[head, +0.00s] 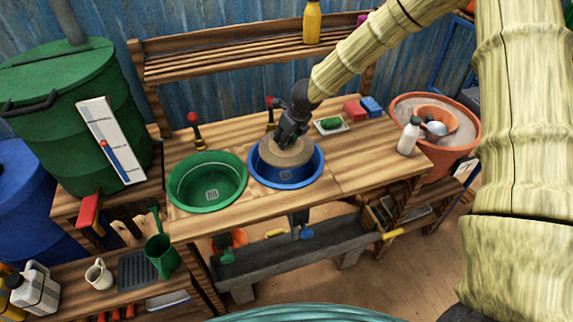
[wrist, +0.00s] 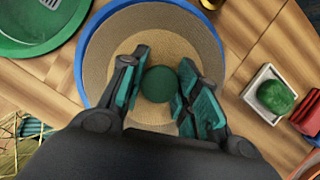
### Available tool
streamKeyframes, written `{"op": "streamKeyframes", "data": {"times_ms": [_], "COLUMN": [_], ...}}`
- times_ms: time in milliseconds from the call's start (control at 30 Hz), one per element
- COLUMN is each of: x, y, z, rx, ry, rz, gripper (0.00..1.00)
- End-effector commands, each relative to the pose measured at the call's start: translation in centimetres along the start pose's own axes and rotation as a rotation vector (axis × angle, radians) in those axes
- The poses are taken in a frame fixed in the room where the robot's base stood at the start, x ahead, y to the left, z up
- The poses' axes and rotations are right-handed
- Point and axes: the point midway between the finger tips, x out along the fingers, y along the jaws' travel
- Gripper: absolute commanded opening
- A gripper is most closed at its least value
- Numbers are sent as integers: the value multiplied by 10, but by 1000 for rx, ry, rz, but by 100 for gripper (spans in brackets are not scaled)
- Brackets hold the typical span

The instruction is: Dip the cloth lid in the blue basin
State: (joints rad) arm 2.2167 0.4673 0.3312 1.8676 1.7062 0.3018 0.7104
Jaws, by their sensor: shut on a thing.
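The cloth lid (head: 284,154) is a round tan woven disc. My gripper (head: 289,140) is above it, pointing down. In the wrist view my gripper's fingers (wrist: 160,88) are on either side of the lid's round dark green knob (wrist: 160,84), shut on it. The lid (wrist: 110,62) lies within the rim of the blue basin (head: 315,172) and covers much of its opening. The basin's blue rim (wrist: 80,75) curves around the lid in the wrist view. Part of the basin floor with its drain shows below the lid in the head view.
A green basin (head: 176,200) is set in the counter to the left. A soap dish (head: 331,126) with green soap, red and blue blocks and a white bottle (head: 409,136) stand to the right. Red-handled taps (head: 195,131) rise behind the basins.

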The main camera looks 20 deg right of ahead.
Motion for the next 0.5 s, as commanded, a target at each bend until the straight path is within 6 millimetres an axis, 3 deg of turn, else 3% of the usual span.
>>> {"op": "streamKeyframes", "data": {"times_ms": [167,500], "x": [-2,-25], "y": [0,0], "z": [1,11], "rx": [0,0], "ry": [-1,-1], "rz": [0,0], "gripper": [13,13]}}
